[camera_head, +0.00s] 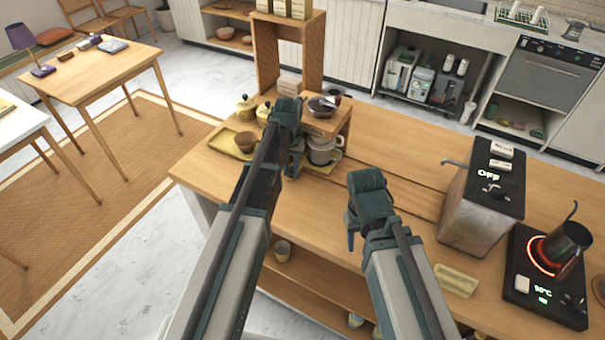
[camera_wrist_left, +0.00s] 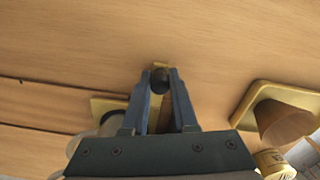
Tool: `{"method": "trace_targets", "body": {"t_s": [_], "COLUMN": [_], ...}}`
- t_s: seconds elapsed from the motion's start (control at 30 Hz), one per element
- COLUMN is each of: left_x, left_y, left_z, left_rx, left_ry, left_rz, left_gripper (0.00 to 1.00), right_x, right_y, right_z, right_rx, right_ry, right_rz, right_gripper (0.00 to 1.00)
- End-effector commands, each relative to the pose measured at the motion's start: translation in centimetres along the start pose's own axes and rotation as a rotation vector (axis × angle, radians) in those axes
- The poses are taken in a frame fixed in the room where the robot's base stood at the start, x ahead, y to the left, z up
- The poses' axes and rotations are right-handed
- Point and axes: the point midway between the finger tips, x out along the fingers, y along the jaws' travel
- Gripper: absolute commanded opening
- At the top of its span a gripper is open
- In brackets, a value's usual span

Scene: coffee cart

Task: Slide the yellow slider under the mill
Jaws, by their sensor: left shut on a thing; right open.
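The mill (camera_head: 338,124) is a wooden stand with a dark bowl on top, right of my left gripper in the head view. My left gripper (camera_wrist_left: 160,84) is shut on the dark round knob (camera_wrist_left: 159,78) of what looks like the yellow slider (camera_wrist_left: 165,116), a narrow yellow strip between my fingers. In the head view my left gripper (camera_head: 293,165) hides the slider, so I cannot tell how far it sits under the mill. My right gripper (camera_head: 353,240) is open and empty above the counter.
A grey cup (camera_head: 321,151) stands under the mill on a yellow tray (camera_head: 326,168). A grey machine (camera_head: 468,212), a hot plate (camera_head: 525,285) and a yellow dish (camera_head: 456,280) stand to the right. The middle counter is clear.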

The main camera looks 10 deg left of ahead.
Motion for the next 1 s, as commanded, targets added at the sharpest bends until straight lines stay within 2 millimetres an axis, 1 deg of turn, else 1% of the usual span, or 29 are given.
{"method": "trace_targets", "body": {"t_s": [0.03,0.17,0.5,0.53,0.6,0.7,1.0], "left_x": [0.01,0.00,-0.02,-0.02,-0.03,-0.02,-0.05], "left_y": [-0.37,-0.83,-1.09,-1.11,-1.09,-1.01,-0.87], "left_z": [-0.13,-0.22,-0.32,-0.33,-0.34,-0.31,-0.24], "left_rx": [-0.001,-0.001,-0.002,-0.002,-0.003,-0.002,0.000], "left_ry": [0.000,0.000,0.001,0.001,0.002,0.001,0.000], "left_rz": [0.000,-0.001,-0.004,-0.005,-0.004,-0.003,-0.001], "left_gripper": [0.00,0.00,0.00,0.28,0.41,0.57,0.57], "right_x": [0.01,0.00,-0.02,-0.02,-0.03,-0.02,-0.05], "right_y": [0.00,0.00,0.00,0.00,0.00,0.00,0.01], "right_z": [0.00,0.00,0.00,0.00,0.00,0.00,0.00], "right_rx": [0.000,0.000,0.000,0.000,0.000,0.000,0.000], "right_ry": [0.000,0.000,0.000,0.000,0.000,0.000,0.000], "right_rz": [0.000,0.000,0.000,0.000,0.000,0.000,0.000], "right_gripper": [0.50,0.50,0.50,0.50,0.50,0.50,0.50]}}
